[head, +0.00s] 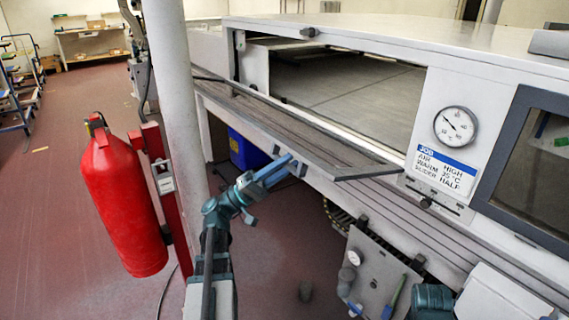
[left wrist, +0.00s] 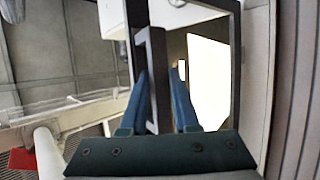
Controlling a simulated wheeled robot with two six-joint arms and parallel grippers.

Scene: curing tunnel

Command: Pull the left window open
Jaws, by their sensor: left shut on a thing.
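The left window (head: 330,150) is a flap hanging out from the lower edge of a wide opening in the white tunnel housing. It stands well open, tilted outward and nearly flat. My left gripper (head: 283,166) is at the flap's outer underside, shut on its handle (head: 298,168). In the left wrist view my blue fingers (left wrist: 160,90) lie on either side of the dark handle bar (left wrist: 155,72), beside the window's dark frame (left wrist: 236,70). The fingers partly hide the handle.
A white post (head: 175,90) and a red fire extinguisher (head: 125,200) stand left of my left arm. A dark-framed window (head: 530,165) at the right is closed. A gauge (head: 455,126) and a job label (head: 438,171) sit between the windows. Floor at left is mostly clear.

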